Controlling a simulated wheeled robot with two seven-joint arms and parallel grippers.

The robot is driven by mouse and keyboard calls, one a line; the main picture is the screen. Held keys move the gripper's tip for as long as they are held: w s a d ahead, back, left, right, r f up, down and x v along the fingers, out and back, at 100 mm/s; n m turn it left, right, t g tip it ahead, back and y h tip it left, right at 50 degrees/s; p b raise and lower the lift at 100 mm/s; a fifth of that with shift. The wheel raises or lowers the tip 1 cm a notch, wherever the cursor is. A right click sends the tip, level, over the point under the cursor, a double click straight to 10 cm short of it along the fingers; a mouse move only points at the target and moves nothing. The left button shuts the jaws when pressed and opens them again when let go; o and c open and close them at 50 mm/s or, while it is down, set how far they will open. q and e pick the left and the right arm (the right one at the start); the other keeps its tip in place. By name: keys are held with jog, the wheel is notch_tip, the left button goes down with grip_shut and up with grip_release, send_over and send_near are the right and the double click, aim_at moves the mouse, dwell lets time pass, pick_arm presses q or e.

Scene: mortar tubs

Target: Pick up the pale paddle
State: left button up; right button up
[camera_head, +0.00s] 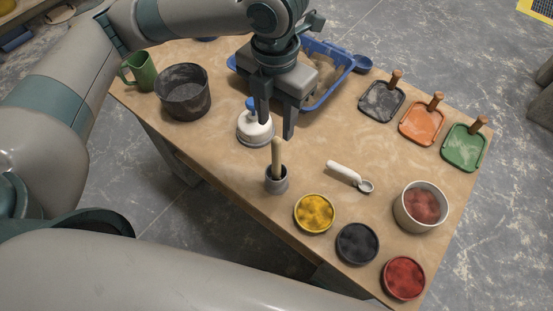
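A pale stick-like handle (278,155), which looks like the pale paddle, stands upright in a small grey cup (277,184) near the table's front edge. Its lower end is hidden in the cup. My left gripper (276,124) points down behind and above it, fingers apart, with nothing visible between them. The left finger overlaps a white rounded container with a blue top (252,131) in the picture; I cannot tell whether they touch. My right gripper is not in view.
A white-handled scoop (346,174) lies right of the cup. Yellow (315,212), black (357,243) and red (404,277) tubs line the front edge. A bucket (421,205), coloured trays (422,124), blue tray (340,83), dark tub (183,95) and green mug (139,71) stand around.

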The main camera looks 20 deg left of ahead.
aim_at(275, 139)
pick_arm(q)
notch_tip(275, 139, down, 7)
jog(key=shift+p, duration=0.8)
jog(key=shift+f, duration=0.6)
jog(key=shift+f+p, duration=0.65)
jog(key=shift+f, duration=0.05)
notch_tip(275, 139, down, 3)
jog(key=shift+p, duration=0.55)
jog(key=shift+w+f, duration=0.1)
jog(key=shift+f, duration=0.3)
jog(key=shift+c, duration=0.3)
grip_shut()
